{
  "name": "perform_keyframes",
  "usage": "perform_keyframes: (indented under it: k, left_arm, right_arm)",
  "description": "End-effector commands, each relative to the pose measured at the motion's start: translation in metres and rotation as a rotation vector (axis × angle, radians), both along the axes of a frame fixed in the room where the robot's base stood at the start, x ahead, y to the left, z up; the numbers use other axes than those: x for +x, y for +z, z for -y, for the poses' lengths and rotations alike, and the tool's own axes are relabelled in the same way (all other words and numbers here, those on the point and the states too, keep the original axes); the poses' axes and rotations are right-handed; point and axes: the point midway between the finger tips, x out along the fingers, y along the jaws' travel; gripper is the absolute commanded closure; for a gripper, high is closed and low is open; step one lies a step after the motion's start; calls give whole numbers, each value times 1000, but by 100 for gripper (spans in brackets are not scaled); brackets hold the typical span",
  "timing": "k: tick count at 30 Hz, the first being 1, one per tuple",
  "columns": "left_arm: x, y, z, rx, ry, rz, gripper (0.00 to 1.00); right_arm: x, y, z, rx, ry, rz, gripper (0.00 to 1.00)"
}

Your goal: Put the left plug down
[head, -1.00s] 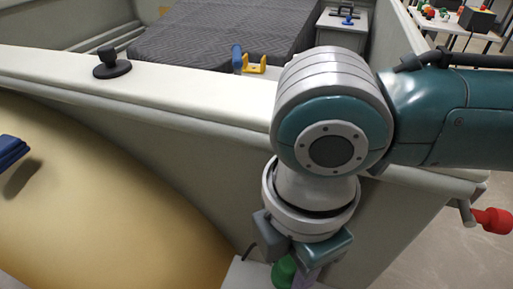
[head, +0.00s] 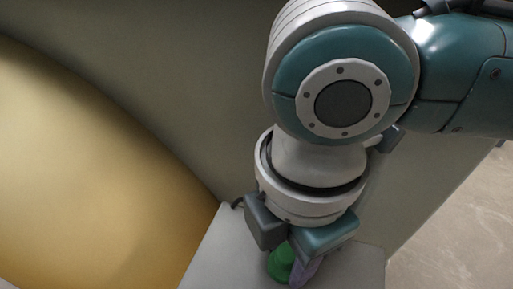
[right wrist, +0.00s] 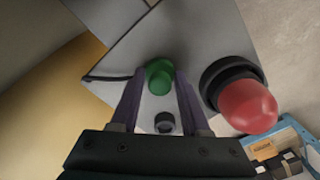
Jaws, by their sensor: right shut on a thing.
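A green plug (head: 281,264) shows at the fingertips of my right gripper (head: 293,270). In the right wrist view, the rounded green plug (right wrist: 160,75) sits between the two purple fingers (right wrist: 158,90), which are shut on it. It is over a pale grey surface (right wrist: 200,45); I cannot tell whether it touches that surface. A small dark grey round piece (right wrist: 164,122) shows between the fingers, nearer the camera. My left gripper is not in view.
The pale surface (head: 225,250) lies between a tan curved shell (head: 90,180) and open floor (head: 450,215). A grey wall (head: 130,50) stands behind. The right wrist view shows a red knob with a black collar (right wrist: 245,103) and a blue-rimmed box (right wrist: 287,128).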

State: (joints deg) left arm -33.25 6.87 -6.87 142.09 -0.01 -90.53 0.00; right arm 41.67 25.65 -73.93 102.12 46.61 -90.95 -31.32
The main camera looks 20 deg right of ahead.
Motion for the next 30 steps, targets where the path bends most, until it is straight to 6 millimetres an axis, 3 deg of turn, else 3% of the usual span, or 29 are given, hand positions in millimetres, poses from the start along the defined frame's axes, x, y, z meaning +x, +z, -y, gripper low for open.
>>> perform_keyframes:
  k: [11,12,20,30]
  left_arm:
    - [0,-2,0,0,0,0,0]
    - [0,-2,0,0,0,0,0]
    - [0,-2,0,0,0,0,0]
    - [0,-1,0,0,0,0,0]
  right_arm:
    - [0,-4,0,0,0,-1,100]
    - [0,-5,0,0,0,-1,52]
    - [0,-4,0,0,0,-1,24]
    - [0,0,0,1,0,1,24]
